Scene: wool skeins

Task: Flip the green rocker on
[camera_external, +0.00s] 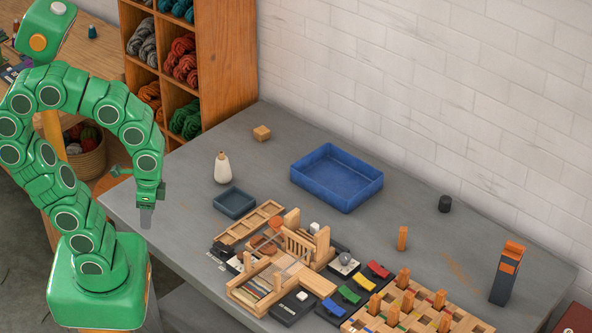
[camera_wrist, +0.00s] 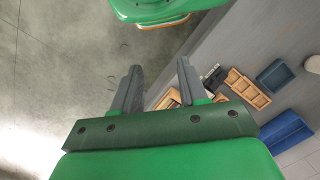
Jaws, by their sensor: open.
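The green rocker (camera_external: 349,294) sits on a dark base near the front of the grey table in the external view. It is in a row between a yellow rocker (camera_external: 363,281) and a blue rocker (camera_external: 333,307), with a red rocker (camera_external: 379,269) at the far end. Its tilt is too small to read. My gripper (camera_external: 146,218) hangs pointing down at the table's left edge, well to the left of the rockers. In the wrist view my gripper (camera_wrist: 158,72) has its two fingers apart with nothing between them. I cannot make out the green rocker in the wrist view.
A wooden loom-like frame (camera_external: 262,290) and a black box with a white button (camera_external: 293,306) stand left of the rockers. A pegged wooden board (camera_external: 470,322) stands right of them. A blue tray (camera_external: 336,180), small dark tray (camera_external: 234,203) and white bottle (camera_external: 222,168) are farther back.

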